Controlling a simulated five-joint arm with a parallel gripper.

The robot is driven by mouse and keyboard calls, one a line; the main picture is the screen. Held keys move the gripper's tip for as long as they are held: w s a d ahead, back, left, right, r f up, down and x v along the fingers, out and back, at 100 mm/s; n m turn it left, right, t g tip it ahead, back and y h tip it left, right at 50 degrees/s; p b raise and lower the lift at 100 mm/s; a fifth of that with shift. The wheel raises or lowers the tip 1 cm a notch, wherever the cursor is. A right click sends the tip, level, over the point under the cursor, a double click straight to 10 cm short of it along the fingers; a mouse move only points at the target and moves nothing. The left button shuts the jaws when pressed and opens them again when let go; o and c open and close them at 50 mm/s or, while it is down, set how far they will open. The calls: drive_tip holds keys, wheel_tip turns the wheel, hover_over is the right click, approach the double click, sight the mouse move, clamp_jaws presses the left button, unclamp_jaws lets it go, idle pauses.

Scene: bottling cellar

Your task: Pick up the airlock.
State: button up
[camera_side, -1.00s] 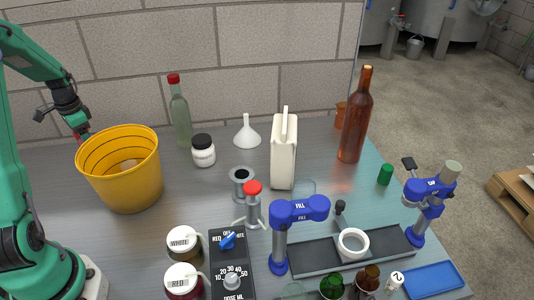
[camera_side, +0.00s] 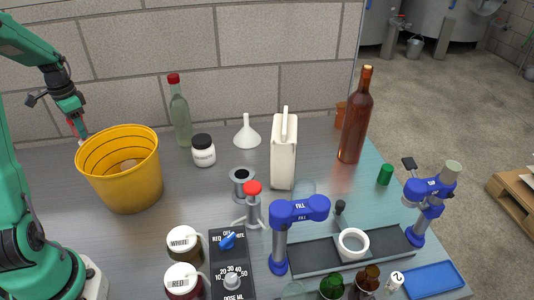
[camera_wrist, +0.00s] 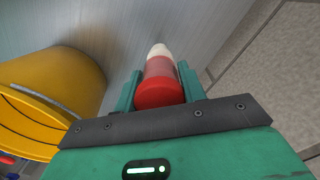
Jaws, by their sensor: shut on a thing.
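My gripper (camera_wrist: 159,90) is shut on a red cylindrical piece with a pale, tapered tip, which I take to be the airlock (camera_wrist: 160,82). The piece sits between the two green fingers, its red round end toward the wrist camera and its pale tip pointing away. In the side view my gripper (camera_side: 81,130) is at the far left, by the back rim of the yellow bucket (camera_side: 125,180). A bit of red shows at its fingertips there, but the held piece is too small to make out, and its lower end may be hidden behind the bucket.
The yellow bucket stands close beside my gripper. A filling stand (camera_side: 282,240) and brown bottle (camera_side: 355,120) are farther right.

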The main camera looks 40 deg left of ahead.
drive_tip(key=shift+r, duration=2.6)
